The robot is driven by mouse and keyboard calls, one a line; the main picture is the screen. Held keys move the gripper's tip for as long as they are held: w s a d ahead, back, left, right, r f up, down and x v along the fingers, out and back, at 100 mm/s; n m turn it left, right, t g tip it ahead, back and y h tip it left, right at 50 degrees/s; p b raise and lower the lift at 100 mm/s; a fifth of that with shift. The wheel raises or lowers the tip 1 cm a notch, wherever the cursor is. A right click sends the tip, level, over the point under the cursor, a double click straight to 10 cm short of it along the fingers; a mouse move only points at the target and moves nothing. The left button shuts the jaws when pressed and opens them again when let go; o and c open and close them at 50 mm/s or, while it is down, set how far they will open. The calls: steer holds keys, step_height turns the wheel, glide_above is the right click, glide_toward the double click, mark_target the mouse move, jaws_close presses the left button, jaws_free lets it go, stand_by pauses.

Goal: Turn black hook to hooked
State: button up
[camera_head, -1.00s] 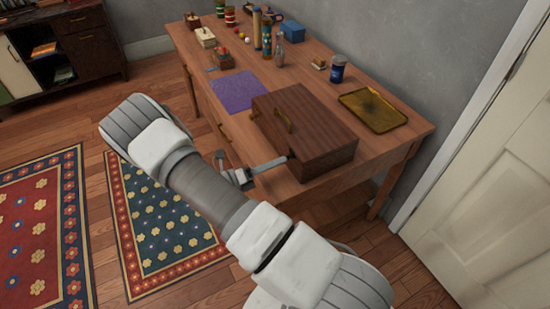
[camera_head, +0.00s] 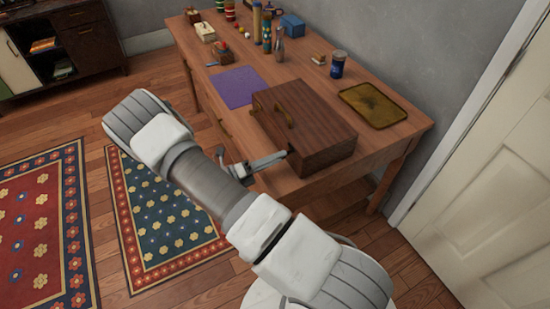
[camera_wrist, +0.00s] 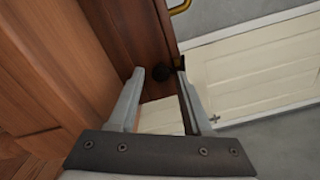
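A dark brown wooden case (camera_head: 318,138) with a brass handle lies on the wooden table. A small black part, apparently the black hook (camera_head: 291,149), shows at its near edge beside my gripper (camera_head: 284,155). In the wrist view, a round black knob (camera_wrist: 161,72) on the case's dark wood (camera_wrist: 139,30) lies between the fingertips of my gripper (camera_wrist: 160,78). The fingers are apart, one on either side of the knob, and I see no clear contact. A smaller black piece (camera_wrist: 179,63) is right of the knob, by the right fingertip. How the two engage is unclear.
The table (camera_head: 385,150) also holds a brass tray (camera_head: 372,105), a purple cloth (camera_head: 238,86), a blue jar (camera_head: 338,64) and several small items at the back. A grey wall and a white door (camera_head: 490,170) stand on the right. Rugs cover the floor at left.

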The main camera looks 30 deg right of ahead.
steer(key=shift+o, duration=0.2)
steer(key=a, duration=1.7)
steer(key=shift+s+a, duration=0.2)
steer(key=shift+s, duration=0.1)
steer(key=s+d+r+m+g+y+p, duration=0.1)
steer(key=s+d+r+m+g+y, duration=0.15)
steer(key=r+m+y, duration=0.55)
steer(key=s+d+r+m+g+y+p, duration=0.1)
steer(key=s+d+r+m+y, duration=0.15)
steer(key=r+m, duration=0.7)
steer(key=s+r+m+t+y+p, duration=0.1)
steer(key=s+r+m+t+y, duration=0.2)
steer(key=s+r+m, duration=0.3)
steer(key=s+d+r+m+t+y+p, duration=0.1)
steer(key=s+r+m+t+y+p, duration=0.1)
steer(key=s+r+m+t+y, duration=0.2)
steer(key=shift+s+r+m+t+p, duration=0.3)
steer(key=shift+s+r+m+t, duration=0.95)
steer(key=shift+r, duration=2.95)
steer(key=shift+s+m+g+y, duration=0.25)
steer(key=shift+m+g, duration=0.25)
steer(key=shift+m, duration=0.3)
